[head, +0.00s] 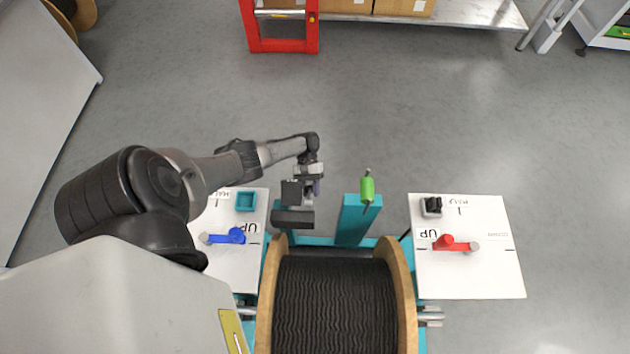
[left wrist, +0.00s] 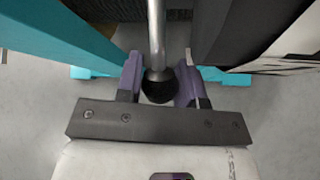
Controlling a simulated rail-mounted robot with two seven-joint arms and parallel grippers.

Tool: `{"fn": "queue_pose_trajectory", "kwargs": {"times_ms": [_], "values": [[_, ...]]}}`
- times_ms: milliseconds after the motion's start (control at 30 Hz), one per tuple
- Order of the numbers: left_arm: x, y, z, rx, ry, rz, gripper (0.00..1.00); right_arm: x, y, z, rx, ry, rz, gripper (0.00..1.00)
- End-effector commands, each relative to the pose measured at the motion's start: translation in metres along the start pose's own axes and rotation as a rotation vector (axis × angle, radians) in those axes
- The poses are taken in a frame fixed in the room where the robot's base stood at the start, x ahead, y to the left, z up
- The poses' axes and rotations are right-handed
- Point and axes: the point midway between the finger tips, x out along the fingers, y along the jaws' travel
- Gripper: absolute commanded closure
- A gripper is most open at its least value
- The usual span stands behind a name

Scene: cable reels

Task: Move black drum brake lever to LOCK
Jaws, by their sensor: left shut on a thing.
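The black drum (head: 335,305), a reel wound with black cable between wooden flanges, is at the bottom middle of the head view. My left gripper (head: 312,190) is just beyond the drum's left flange. In the left wrist view its purple fingers (left wrist: 160,88) are shut on a metal lever (left wrist: 156,38) at its black ball knob (left wrist: 160,90). I take this for the brake lever; in the head view the gripper hides it. No LOCK marking can be read. My right gripper is not in view.
A teal post (head: 356,220) with a green handle (head: 367,188) stands right of my gripper. White panels carry a blue lever (head: 226,237) at left and a red lever (head: 455,244) at right. Open floor lies beyond, up to a red frame (head: 283,45).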

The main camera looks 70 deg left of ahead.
Motion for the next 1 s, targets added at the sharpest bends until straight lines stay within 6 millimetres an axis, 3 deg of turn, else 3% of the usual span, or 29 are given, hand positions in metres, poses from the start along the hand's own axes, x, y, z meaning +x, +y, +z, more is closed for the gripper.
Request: {"fn": "queue_pose_trajectory", "kwargs": {"times_ms": [433,467,500,733,1000], "values": [[0.0017,-0.0029,-0.0005,-0.005,-0.006,0.003,1.00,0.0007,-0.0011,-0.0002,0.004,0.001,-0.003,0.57],[0.0017,-0.0029,-0.0004,-0.005,-0.006,0.003,0.64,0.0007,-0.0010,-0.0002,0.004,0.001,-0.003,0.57],[0.0017,-0.0029,-0.0004,-0.005,-0.007,0.003,0.60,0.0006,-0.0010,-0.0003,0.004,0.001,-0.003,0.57],[0.0011,-0.0023,-0.0001,-0.004,-0.007,0.004,0.40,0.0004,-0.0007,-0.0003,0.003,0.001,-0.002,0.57],[-0.0021,-0.0017,-0.0001,-0.003,-0.006,0.004,0.40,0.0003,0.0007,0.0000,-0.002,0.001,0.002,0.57]]}}
